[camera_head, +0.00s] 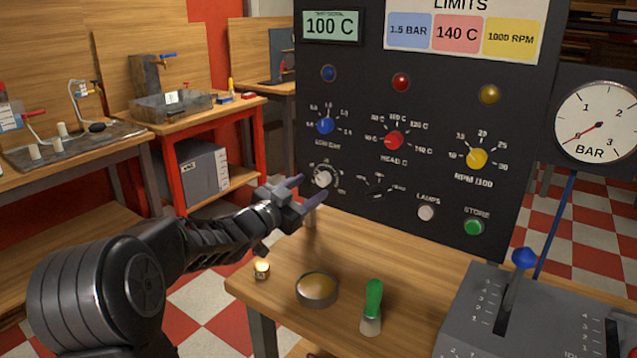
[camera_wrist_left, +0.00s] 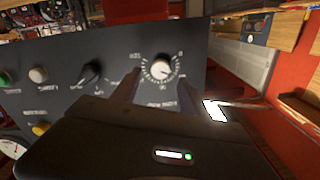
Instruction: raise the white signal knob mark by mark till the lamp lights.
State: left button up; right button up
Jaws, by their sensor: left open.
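The white signal knob (camera_head: 323,178) sits low on the left of the dark panel, with a ring of small marks around it. It also shows in the left wrist view (camera_wrist_left: 160,67), between and beyond my finger tips. Its exact setting is too small to read. My left gripper (camera_head: 312,188) is open and empty, its fingers pointing at the knob; I cannot tell whether they touch it. On the panel, the blue lamp (camera_head: 328,73), red lamp (camera_head: 401,82) and amber lamp (camera_head: 489,94) look dark. My right gripper is not in view.
Near the knob are the blue knob (camera_head: 325,126), a black selector (camera_head: 376,187) and the white lamps button (camera_head: 426,212).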

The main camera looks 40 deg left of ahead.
aim_at(321, 181)
pick_arm(q)
jog(key=shift+w, duration=2.3)
jog(key=shift+c, duration=0.2)
grip_shut()
